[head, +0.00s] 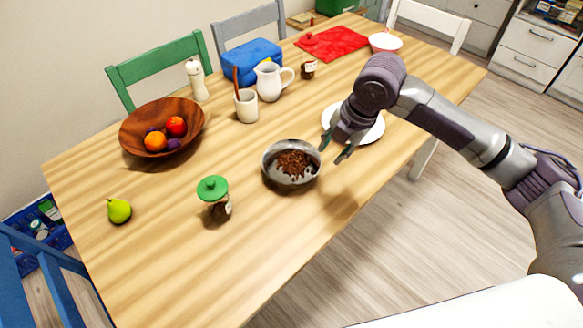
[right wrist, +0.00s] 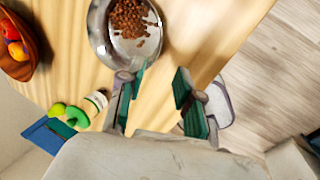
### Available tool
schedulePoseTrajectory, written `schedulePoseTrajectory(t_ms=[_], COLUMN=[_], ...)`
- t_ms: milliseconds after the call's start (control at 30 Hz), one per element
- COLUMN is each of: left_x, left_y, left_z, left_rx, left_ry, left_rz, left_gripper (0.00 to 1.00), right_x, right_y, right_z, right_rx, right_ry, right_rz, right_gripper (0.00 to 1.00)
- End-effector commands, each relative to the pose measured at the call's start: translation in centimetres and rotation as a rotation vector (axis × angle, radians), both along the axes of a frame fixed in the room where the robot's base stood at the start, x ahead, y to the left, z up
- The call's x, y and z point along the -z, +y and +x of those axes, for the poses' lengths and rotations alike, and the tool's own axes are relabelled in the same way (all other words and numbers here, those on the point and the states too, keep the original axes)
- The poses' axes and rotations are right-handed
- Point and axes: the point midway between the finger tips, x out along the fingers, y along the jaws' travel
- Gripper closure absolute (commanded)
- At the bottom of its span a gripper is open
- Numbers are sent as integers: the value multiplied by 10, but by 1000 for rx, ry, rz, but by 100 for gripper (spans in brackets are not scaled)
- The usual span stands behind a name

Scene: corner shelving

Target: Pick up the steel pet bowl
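The steel pet bowl (head: 290,164) stands upright on the wooden table and holds brown kibble. It also shows at the top of the right wrist view (right wrist: 126,52). My right gripper (head: 333,155) is just to the right of the bowl and a little above the table. In the right wrist view my right gripper (right wrist: 158,82) has its two fingers apart with nothing between them. One finger appears close to the bowl's rim; I cannot tell if it touches. My left gripper is not in view.
A jar with a green lid (head: 215,198) stands left of the bowl, and a white plate (head: 371,133) lies behind my right gripper. A cup (head: 246,107), a white pitcher (head: 269,82) and a wooden fruit bowl (head: 133,122) stand farther back. The table's front is clear.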

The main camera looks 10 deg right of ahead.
Motion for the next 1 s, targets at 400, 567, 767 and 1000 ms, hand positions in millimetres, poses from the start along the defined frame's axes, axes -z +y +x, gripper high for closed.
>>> schedulePoseTrajectory(t_ms=[400, 567, 767, 1000], left_x=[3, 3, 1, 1], left_y=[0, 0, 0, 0], left_z=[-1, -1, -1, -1], left_rx=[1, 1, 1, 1], left_ry=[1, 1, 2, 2], left_rz=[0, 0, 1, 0], left_gripper=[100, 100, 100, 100], right_x=[64, 78, 96, 127], right_y=[13, 16, 21, 29], right_z=[15, 19, 20, 27], right_rx=[-8, -7, -6, -7], right_ry=[4, -1, 2, 0], right_rz=[-2, -2, -3, -3], right_gripper=[65, 65, 65, 65])
